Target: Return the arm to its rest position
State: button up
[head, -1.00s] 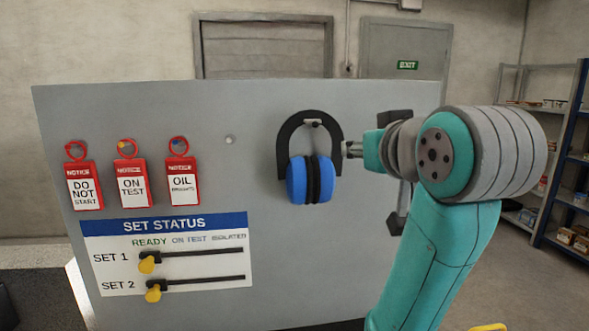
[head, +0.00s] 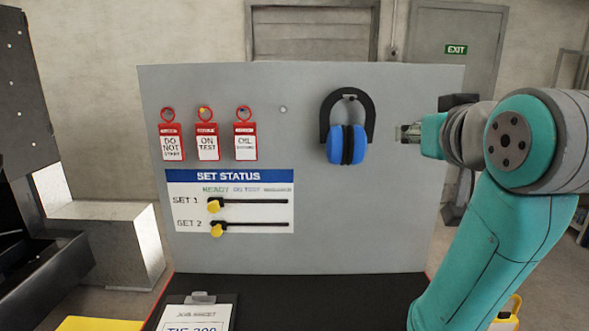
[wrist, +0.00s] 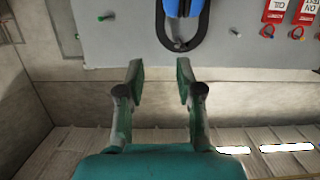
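My teal arm reaches in from the right in the head view. My gripper (head: 410,133) is beside the grey board (head: 380,220), to the right of the blue ear defenders (head: 347,145) and apart from them in the picture. The ear defenders hang on a peg by their black headband. The wrist view shows my gripper (wrist: 160,78) with its two fingers spread and nothing between them. The blue ear defenders (wrist: 172,8) also show at the top of that view, beyond the fingertips.
Red tags, DO NOT START (head: 173,148), ON TEST (head: 207,148) and a third (head: 245,148), hang at left on the board. The SET STATUS panel (head: 230,176) has two yellow sliders, both at left. A clipboard (head: 197,312) lies on the black bench (head: 300,295). Dark machinery (head: 30,110) stands left.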

jog(key=w+f, duration=0.3)
jog(key=f, duration=1.8)
jog(key=s+f, duration=0.4)
jog(key=f, duration=0.6)
jog(key=s+f, duration=0.5)
jog(key=f, duration=0.6)
jog(key=s+f, duration=1.1)
jog(key=s, duration=0.6)
jog(key=f+v, duration=0.2)
jog(key=v, duration=0.8)
jog(key=s+f+v, duration=0.1)
jog(key=f+v, duration=0.1)
jog(key=v, duration=0.9)
jog(key=shift+s+a+g, duration=0.2)
jog(key=shift+s+g, duration=0.05)
jog(key=shift+g, duration=0.15)
